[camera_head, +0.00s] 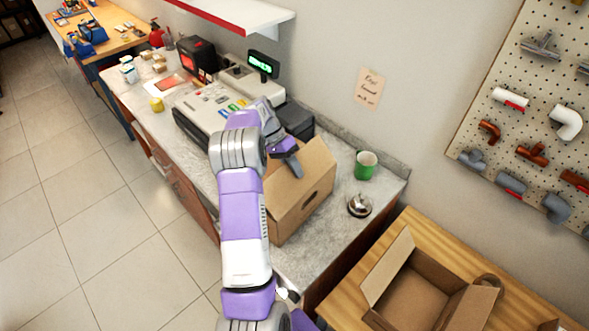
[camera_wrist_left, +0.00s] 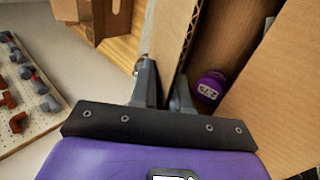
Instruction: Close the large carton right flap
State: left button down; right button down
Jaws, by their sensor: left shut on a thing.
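The large brown carton (camera_head: 282,222) stands on the grey counter, with a raised cardboard flap (camera_head: 314,168) on its right side. My left gripper (camera_head: 292,163) is at the top of the carton. In the left wrist view, my left gripper (camera_wrist_left: 164,98) is shut on a carton flap (camera_wrist_left: 172,45), one finger on each side of the cardboard. Beside it the carton shows open, with a purple item (camera_wrist_left: 210,87) inside. Another cardboard panel (camera_wrist_left: 285,85) stands at the right. My arm hides part of the carton in the head view. My right gripper is out of view.
A cash register (camera_head: 205,108) stands left of the carton. A green mug (camera_head: 366,164) and a service bell (camera_head: 359,205) are to its right. Another open carton (camera_head: 398,262) sits on the wooden table (camera_head: 342,295). A pegboard of fittings (camera_head: 500,75) hangs at the right.

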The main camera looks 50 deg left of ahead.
pick_arm(q)
jog(key=shift+s+a+f, duration=0.15)
jog(key=shift+s+f, duration=0.2)
jog(key=shift+f, duration=0.25)
jog(key=c, duration=1.3)
grip_release()
jog(key=shift+c, duration=0.2)
jog(key=shift+w+a+r, duration=0.1)
jog(key=shift+w+r, duration=0.05)
jog(key=shift+w, duration=0.05)
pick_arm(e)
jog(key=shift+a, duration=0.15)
pick_arm(q)
jog(key=shift+r, duration=0.1)
jog(key=v, duration=0.7)
jog(key=shift+r, duration=0.2)
jog(key=shift+a, duration=0.1)
